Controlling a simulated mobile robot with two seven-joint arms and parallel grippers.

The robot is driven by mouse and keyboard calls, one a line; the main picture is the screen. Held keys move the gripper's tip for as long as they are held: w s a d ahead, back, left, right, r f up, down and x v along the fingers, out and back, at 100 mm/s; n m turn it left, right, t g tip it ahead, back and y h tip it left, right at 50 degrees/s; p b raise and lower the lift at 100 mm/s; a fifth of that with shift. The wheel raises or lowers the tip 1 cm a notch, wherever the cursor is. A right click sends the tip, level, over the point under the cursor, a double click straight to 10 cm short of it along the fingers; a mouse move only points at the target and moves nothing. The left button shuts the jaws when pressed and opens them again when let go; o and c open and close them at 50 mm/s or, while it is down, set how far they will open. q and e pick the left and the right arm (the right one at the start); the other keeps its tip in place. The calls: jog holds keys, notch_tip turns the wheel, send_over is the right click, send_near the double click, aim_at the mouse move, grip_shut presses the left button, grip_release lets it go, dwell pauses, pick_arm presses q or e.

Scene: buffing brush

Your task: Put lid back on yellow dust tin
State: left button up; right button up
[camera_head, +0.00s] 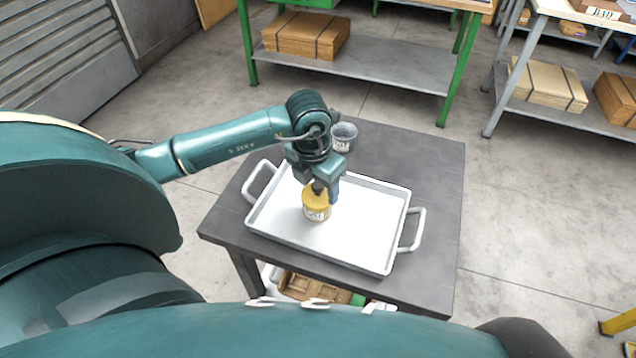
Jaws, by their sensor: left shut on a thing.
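The yellow dust tin (317,213), with a pale label on its front, stands upright on the white tray (352,250), left of the tray's middle. My left gripper (322,188) points down right over it and is shut on the yellow lid (314,197) by what looks like a dark knob. The lid is at the top of the tin; I cannot tell whether it is fully seated or just above the rim. The fingers hide part of the lid. My right gripper is not in view.
A grey tin (343,137) with a label stands on the dark table (435,180) behind the tray, close to my left wrist. The tray has raised rims and handles at both ends. The table's right side is clear. A wooden box (312,287) is on a level below.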

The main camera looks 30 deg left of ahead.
pick_arm(q)
jog(key=o, duration=1)
jog(key=shift+o, duration=0.5)
jog(key=shift+o, duration=1.2)
jog(key=shift+r+p, duration=2.4)
jog(key=shift+r, duration=1.15)
jog(key=shift+c, duration=0.2)
